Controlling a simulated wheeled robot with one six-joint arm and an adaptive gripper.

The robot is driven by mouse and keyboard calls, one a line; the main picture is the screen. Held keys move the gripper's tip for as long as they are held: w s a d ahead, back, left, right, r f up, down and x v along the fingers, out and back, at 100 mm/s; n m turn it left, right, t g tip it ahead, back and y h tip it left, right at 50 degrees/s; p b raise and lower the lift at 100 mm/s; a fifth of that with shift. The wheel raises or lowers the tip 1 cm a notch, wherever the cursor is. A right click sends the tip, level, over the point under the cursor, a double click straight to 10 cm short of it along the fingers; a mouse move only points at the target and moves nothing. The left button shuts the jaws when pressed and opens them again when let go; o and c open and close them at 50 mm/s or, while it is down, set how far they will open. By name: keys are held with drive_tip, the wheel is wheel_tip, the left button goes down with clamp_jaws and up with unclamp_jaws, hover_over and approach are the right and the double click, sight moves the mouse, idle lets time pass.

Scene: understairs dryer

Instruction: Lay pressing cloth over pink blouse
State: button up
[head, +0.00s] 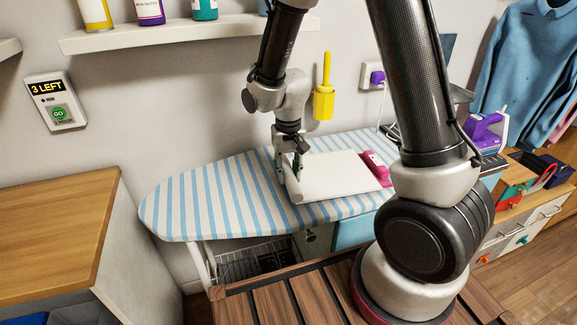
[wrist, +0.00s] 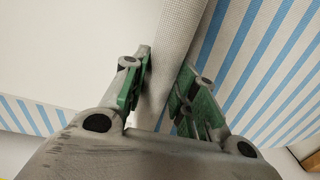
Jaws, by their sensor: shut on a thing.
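The white pressing cloth (head: 335,178) lies flat on the striped ironing board (head: 215,200). A pink piece (head: 374,166) with pale marks, seemingly the pink blouse, shows at the cloth's right edge; whether more of it lies beneath the cloth is hidden. My gripper (head: 290,168) is at the cloth's left edge, pointing down. In the wrist view, the green-padded fingers of my gripper (wrist: 165,88) are shut on the thick pale edge of the cloth (wrist: 180,42), with board stripes to the right.
A purple iron (head: 482,130) stands at the board's right end. A yellow holder (head: 323,102) hangs on the wall behind. A wooden-topped cabinet (head: 55,225) stands at left. The board's left part is bare. A slatted wooden surface (head: 290,300) is in front.

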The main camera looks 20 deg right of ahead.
drive_tip(key=o, duration=1.1)
wheel_tip(320, 180, up, 12)
drive_tip(key=s+d+r+t, duration=0.2)
drive_tip(key=s+d+r, duration=0.4)
drive_tip(key=s, duration=0.3)
drive_tip(key=s+d+r+n+t, duration=0.1)
drive_tip(key=s+d+r+t, duration=0.1)
drive_tip(key=s+d+r, duration=0.5)
drive_tip(key=s+d, duration=0.2)
drive_tip(key=s, duration=0.1)
